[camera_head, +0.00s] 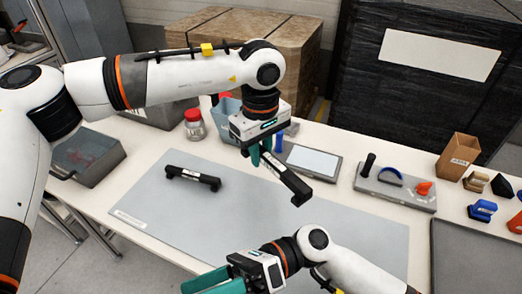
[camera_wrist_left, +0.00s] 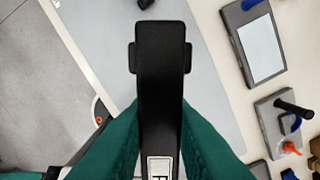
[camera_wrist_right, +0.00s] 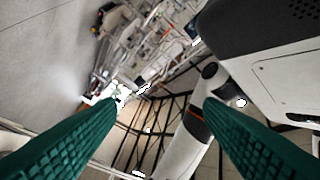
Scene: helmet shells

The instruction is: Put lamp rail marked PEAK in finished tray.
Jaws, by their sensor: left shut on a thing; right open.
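A black rail (camera_head: 287,179) with a small white label is held in the teal fingers of my left gripper (camera_head: 262,153), raised above the grey mat. In the left wrist view the rail (camera_wrist_left: 161,70) stands between the fingers, its label cut off by the lower edge, so the word is not readable. A second black rail (camera_head: 193,178) with a white label lies on the mat's left part; its marking is too small to read. My right gripper (camera_head: 208,281) is open and empty at the bottom of the head view. I cannot tell which container is the finished tray.
A grey bin (camera_head: 98,178) stands at the left table edge and a dark flat tray (camera_head: 465,262) at lower right. A grey fixture block (camera_head: 395,190), a flat panel (camera_head: 312,161), a jar (camera_head: 195,127) and a cardboard box (camera_head: 458,156) line the back. The mat's middle (camera_head: 230,215) is clear.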

